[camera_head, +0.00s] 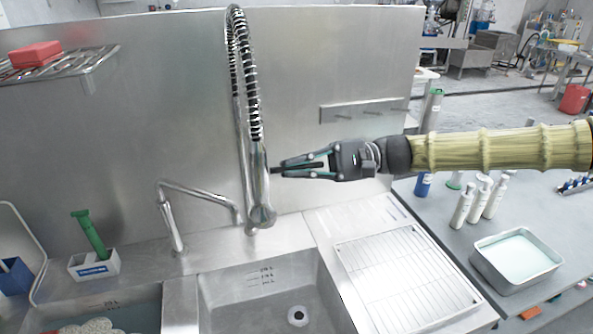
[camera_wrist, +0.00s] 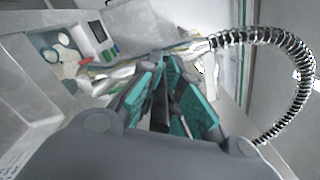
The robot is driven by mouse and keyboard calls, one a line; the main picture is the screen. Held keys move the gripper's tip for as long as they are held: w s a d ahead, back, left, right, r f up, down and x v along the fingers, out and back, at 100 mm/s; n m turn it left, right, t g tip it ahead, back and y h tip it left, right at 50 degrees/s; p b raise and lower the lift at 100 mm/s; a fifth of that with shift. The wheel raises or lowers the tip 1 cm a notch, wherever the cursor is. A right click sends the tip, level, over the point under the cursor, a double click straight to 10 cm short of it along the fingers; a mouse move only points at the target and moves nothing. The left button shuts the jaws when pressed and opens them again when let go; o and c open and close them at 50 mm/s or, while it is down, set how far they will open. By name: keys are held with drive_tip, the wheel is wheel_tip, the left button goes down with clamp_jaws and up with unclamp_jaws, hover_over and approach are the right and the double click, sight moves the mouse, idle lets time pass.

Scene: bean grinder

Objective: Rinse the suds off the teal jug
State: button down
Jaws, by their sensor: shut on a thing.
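The spring-hose spray tap (camera_head: 246,90) hangs over the back of the right basin (camera_head: 262,295), its chrome spray head (camera_head: 260,190) pointing down. My gripper (camera_head: 290,168) reaches in from the right, level, beside the spray head. Its fingers are shut on a slim dark lever (camera_head: 276,170) at the spray head. In the wrist view a dark strip (camera_wrist: 160,108) lies between the teal-padded fingers, and the coiled hose (camera_wrist: 298,72) arcs at right. I cannot make out the teal jug in either view. The visible floor of the right basin is bare around its drain.
A thin swivel spout (camera_head: 195,192) stands left of the spray tap. The left basin (camera_head: 135,312) holds greenish liquid and a pale lumpy thing. A green-handled brush (camera_head: 88,234) stands in a holder. A drying rack (camera_head: 405,275) right of the basin is empty. Bottles (camera_head: 478,200) and a tray (camera_head: 515,256) stand farther right.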

drive_tip(key=shift+f+y+b, duration=0.3)
drive_tip(key=shift+f+b, duration=0.1)
drive_tip(key=shift+b, duration=0.35)
drive_tip(key=shift+r+y+b, duration=0.1)
drive_tip(key=shift+y+b, duration=0.2)
drive_tip(key=shift+b, duration=0.15)
drive_tip(key=c, duration=1.7)
unclamp_jaws()
drive_tip(key=shift+o, duration=0.9)
drive_tip(key=shift+w+d, duration=0.1)
drive_tip(key=shift+d, duration=0.05)
drive_tip(key=v, duration=1.1)
drive_tip(key=shift+w+d, duration=0.15)
drive_tip(key=shift+d, duration=0.15)
